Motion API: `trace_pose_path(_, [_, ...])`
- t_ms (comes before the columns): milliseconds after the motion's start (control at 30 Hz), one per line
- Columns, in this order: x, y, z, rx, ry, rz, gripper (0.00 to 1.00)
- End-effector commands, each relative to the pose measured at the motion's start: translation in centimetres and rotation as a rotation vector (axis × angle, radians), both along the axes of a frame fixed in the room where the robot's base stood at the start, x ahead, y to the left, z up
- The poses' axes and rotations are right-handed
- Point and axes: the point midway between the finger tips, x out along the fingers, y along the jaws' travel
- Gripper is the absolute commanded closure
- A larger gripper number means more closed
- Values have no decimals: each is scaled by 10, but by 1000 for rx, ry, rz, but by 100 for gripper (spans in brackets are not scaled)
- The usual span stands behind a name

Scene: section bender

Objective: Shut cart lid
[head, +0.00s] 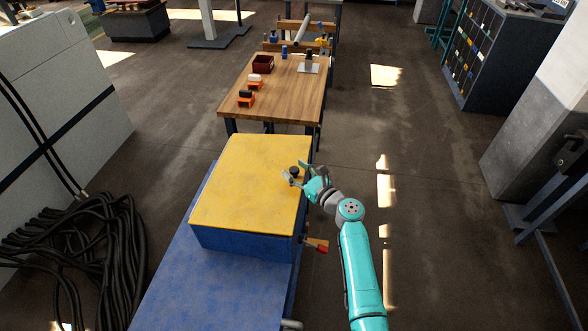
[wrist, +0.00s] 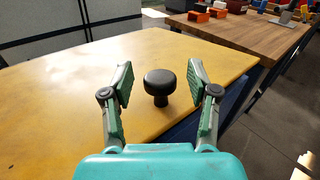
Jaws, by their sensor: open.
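The yellow cart lid (head: 250,185) lies over the blue box of the cart (head: 240,243), and I see no gap along its near edge. A black round knob (head: 294,171) stands on the lid near its right edge. My gripper (head: 295,173) is open at the knob, with its arm reaching in from the right. In the wrist view the lid (wrist: 70,95) fills the left and middle. The knob (wrist: 159,86) stands between the two spread fingers of my gripper (wrist: 160,82), with space on both sides. I cannot tell any contact.
A red-tipped lever (head: 318,245) sticks out of the cart's right side. A wooden table (head: 285,92) with small orange and dark items stands beyond. Black cables (head: 85,265) lie on the left. The floor right of my arm is clear.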

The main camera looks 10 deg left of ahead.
Motion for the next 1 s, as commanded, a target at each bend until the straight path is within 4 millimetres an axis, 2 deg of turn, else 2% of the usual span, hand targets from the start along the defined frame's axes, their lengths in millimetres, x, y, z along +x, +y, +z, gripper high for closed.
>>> trace_pose_path(133, [6,7,0,0,0,-1,40])
trace_pose_path(433, [7,8,0,0,0,-1,40])
trace_pose_path(667, [7,8,0,0,0,-1,98])
trace_pose_path(867, [7,7,-1,-1,1,-1,100])
trace_pose_path(1000, [6,5,-19,-2,4,1,100])
